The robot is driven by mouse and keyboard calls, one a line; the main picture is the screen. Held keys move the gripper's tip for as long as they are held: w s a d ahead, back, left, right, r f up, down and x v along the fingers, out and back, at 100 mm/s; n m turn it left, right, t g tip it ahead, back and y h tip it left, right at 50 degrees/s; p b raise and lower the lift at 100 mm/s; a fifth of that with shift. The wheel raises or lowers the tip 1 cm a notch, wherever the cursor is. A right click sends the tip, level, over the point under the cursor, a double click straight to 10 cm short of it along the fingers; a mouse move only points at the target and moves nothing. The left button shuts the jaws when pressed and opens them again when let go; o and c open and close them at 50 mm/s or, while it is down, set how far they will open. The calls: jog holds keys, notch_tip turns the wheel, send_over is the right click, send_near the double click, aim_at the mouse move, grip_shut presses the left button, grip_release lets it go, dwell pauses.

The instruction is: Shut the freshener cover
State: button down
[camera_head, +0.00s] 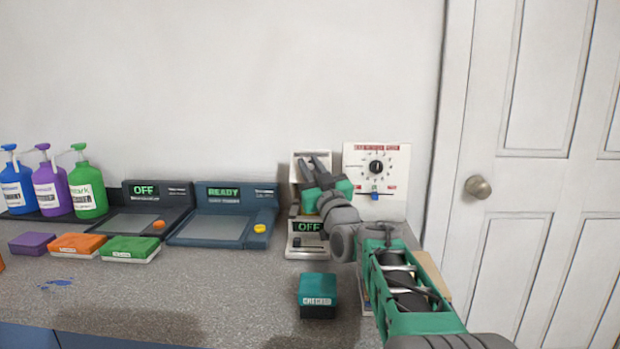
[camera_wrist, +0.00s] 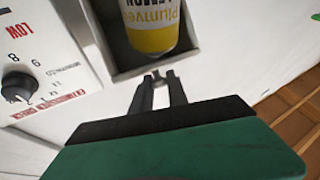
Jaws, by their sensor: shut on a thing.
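The freshener (camera_head: 299,155) is a white box on the wall behind the counter, partly hidden by my gripper (camera_head: 313,162). In the wrist view its compartment (camera_wrist: 119,72) is open, with a yellow and white lemon canister (camera_wrist: 152,36) inside. My gripper also shows there (camera_wrist: 163,76), its two dark fingers close together at the compartment's edge. They are shut on a small thin piece that looks like part of the freshener cover; my fingers hide most of it. The cover's full outline and hinge cannot be made out.
A white dial panel (camera_head: 391,163) is on the wall just right of the freshener. A device reading OFF (camera_head: 307,228) stands below it. A teal box (camera_head: 317,296) sits on the counter in front.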

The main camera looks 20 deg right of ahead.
jog(key=shift+s+a+f, duration=0.15)
jog(key=shift+s+f, duration=0.1)
jog(key=shift+f, duration=0.15)
jog(key=c, duration=1.3)
grip_release()
jog(key=shift+c, duration=0.2)
jog(key=shift+r, duration=0.35)
notch_tip(320, 180, up, 3)
jog(key=shift+r+p, duration=0.2)
jog(key=shift+p, duration=0.2)
jog(key=s+a+r+p, duration=0.1)
jog(key=s+a+r, duration=0.1)
jog(key=s+r, duration=0.7)
jog(key=s, duration=0.4)
jog(key=shift+s, duration=0.4)
jog(key=shift+a, duration=0.1)
